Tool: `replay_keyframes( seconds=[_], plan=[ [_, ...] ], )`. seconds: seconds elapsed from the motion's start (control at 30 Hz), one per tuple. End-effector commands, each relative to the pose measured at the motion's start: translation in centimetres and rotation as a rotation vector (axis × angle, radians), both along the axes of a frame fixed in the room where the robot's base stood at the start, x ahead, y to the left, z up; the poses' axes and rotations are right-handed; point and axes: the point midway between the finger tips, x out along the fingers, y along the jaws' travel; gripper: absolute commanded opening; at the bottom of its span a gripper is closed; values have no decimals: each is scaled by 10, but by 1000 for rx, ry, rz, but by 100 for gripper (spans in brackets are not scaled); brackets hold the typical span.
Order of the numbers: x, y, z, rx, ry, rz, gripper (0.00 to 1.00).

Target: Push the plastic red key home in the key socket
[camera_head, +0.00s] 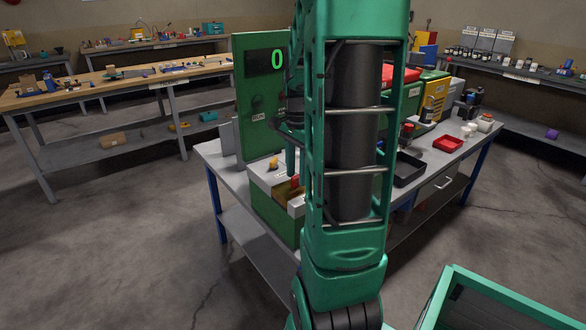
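A green console box (267,211) with a pale grey top stands at the front left of the grey workbench. A small red piece (295,182), which looks like the red key, shows on its top beside my arm's left edge. Whether it sits in the socket, and how deep, I cannot tell; the socket itself is not clear. My green arm covers the middle of the view. Part of my gripper (291,158) seems to show just above the red piece, mostly hidden behind the arm. I cannot see its fingers clearly, nor whether they touch the red piece.
A green upright panel (243,110) with a lit "0" stands behind the console. A small yellow-orange knob (273,164) is on the console top. A black tray (407,169) and a red tray (447,144) lie to the right. Open floor (110,240) lies to the left.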

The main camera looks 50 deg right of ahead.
Motion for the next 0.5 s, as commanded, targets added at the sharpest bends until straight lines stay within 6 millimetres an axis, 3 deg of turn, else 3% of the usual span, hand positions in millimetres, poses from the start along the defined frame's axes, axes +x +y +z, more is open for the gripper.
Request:
replay_keyframes(
  seconds=[0.13, 0.3, 0.5],
  plan=[
    [0, 0, 0, 0, 0, 0, 36],
    [0, 0, 0, 0, 1, 0, 0],
    [0, 0, 1, 0, 1, 0, 0]
  ],
)
